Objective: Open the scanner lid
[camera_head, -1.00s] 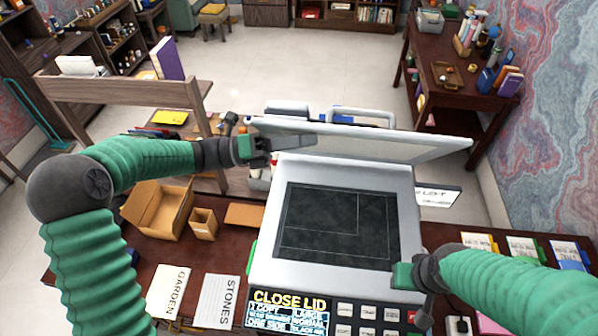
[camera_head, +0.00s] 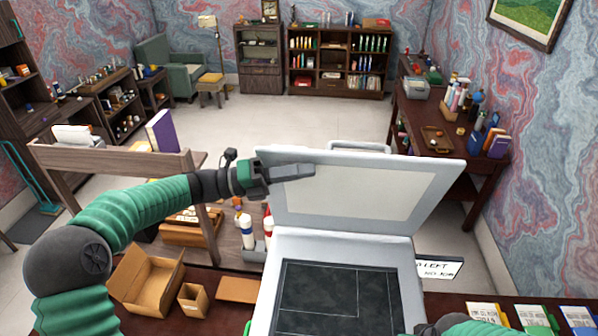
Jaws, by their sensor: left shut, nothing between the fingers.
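The scanner (camera_head: 285,243) stands on the desk with its dark glass bed (camera_head: 335,300) uncovered. Its lid (camera_head: 365,190) is raised and tilted back, with the pale underside facing me. My left gripper (camera_head: 308,171) is shut and empty. Its fingers lie across the upper left part of the lid's underside; I cannot tell whether they touch it.
An open cardboard box (camera_head: 146,283) and a small box (camera_head: 192,300) stand left of the scanner. Several cards (camera_head: 535,316) lie at the right. A wooden rack (camera_head: 110,160) stands behind the left arm.

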